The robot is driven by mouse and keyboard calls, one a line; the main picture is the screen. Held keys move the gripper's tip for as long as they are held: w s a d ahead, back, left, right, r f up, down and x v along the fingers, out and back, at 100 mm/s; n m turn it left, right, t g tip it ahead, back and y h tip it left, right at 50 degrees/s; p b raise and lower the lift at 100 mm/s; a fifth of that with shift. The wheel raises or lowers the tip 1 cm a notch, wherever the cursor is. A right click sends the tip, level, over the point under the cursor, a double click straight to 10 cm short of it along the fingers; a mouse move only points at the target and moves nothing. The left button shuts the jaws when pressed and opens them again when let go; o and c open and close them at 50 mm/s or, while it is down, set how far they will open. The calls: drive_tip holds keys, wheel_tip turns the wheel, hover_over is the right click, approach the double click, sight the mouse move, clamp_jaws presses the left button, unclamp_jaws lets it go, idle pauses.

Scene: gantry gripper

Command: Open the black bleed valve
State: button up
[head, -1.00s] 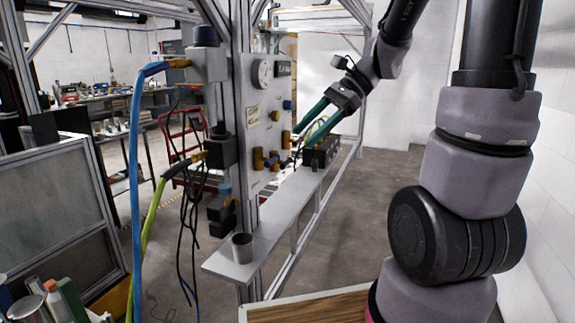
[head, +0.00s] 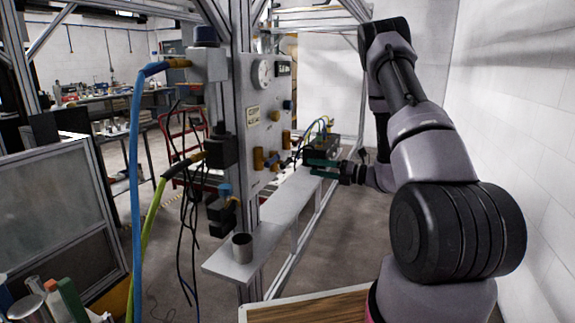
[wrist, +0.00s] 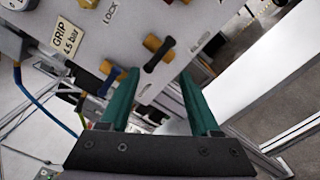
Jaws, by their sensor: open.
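The black bleed valve (wrist: 158,55) shows in the wrist view as a black bar handle on a brass body, fixed to the grey panel (wrist: 210,22). Its handle slants across the brass body. My gripper (wrist: 156,76) is open, with two teal fingers. In the wrist view the handle appears beyond the fingertips, between their lines, with nothing held. In the head view my gripper (head: 312,166) is at the right of the panel (head: 262,120), its fingers pointing left. I cannot tell there which brass fitting is the black valve.
A blue-handled brass valve (wrist: 110,78) sits left of the black one. A "GRIP 4.5 bar" label (wrist: 68,38) is on the panel. A grey ledge (head: 290,195) runs below the panel and carries a metal cup (head: 242,247). Blue hose (head: 135,170) hangs at the left.

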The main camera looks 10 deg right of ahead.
sight(288, 162)
drive_tip(key=x, duration=1)
drive_tip(key=shift+w+a, duration=0.15)
drive_tip(key=shift+a, duration=0.05)
